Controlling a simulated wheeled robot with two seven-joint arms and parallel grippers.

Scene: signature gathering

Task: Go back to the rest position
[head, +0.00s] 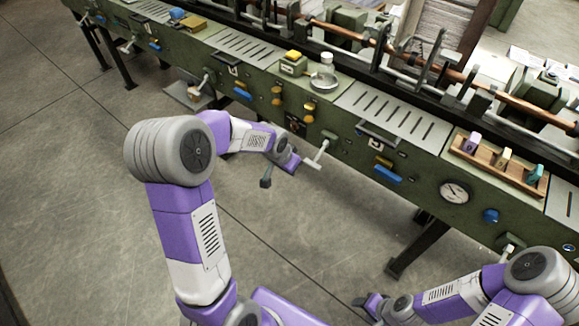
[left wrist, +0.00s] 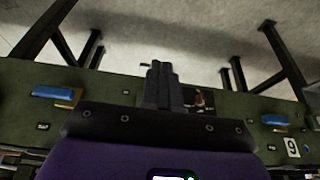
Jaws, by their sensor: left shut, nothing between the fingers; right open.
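My left arm reaches in from the left in the head view and ends low beside the front of the green machine. My left gripper (left wrist: 158,72) shows in the left wrist view, its dark fingers pressed together with nothing between them. In the head view its fingers are hard to make out near a pale crank handle (head: 318,155); I cannot tell whether they touch. My right gripper (head: 367,303) is at the bottom of the head view, open and empty, over the floor and apart from the machine. Its fingertips are small and partly unclear.
The long green machine (head: 345,150) crosses the view, with blue handles (head: 388,174), a dial (head: 454,192) and cranks on its front. A wooden tray (head: 497,168) of small coloured pieces and a round metal dish (head: 323,82) sit on top. Open floor (head: 75,200) lies at left.

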